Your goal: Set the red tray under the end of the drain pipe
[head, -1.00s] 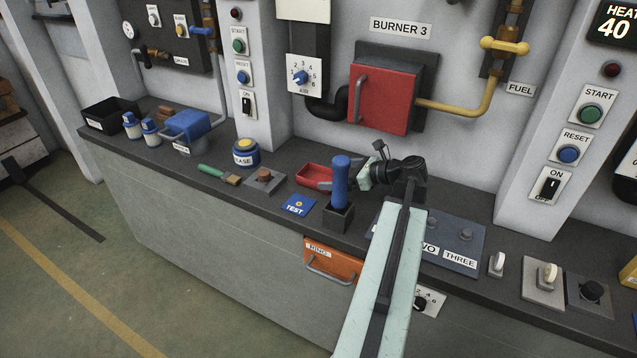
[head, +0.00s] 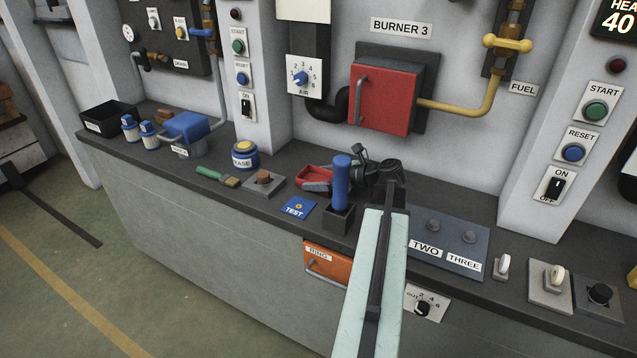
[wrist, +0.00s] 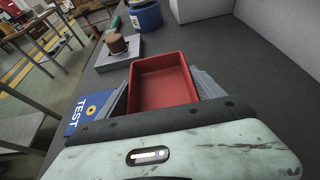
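The red tray (head: 312,174) sits on the dark counter, left of the blue-handled upright lever. In the wrist view the empty red tray (wrist: 163,84) lies between my two grey fingers, one along each side. My gripper (wrist: 165,92) is open around the tray's near part; whether a finger touches its walls is unclear. In the head view my gripper (head: 322,183) is partly hidden by the blue handle. A light grey pipe (head: 220,85) runs down from the panel marked DRAIN towards the counter at the left; its lower end is hard to make out near a blue box.
Left of the tray stand a block with a brown knob (head: 263,179), a green-handled brush (head: 217,176), a blue tin (head: 245,154), a blue box (head: 188,127) and a black bin (head: 108,117). The blue-handled lever (head: 341,185) stands close beside my gripper. A blue TEST plate (head: 298,208) lies in front.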

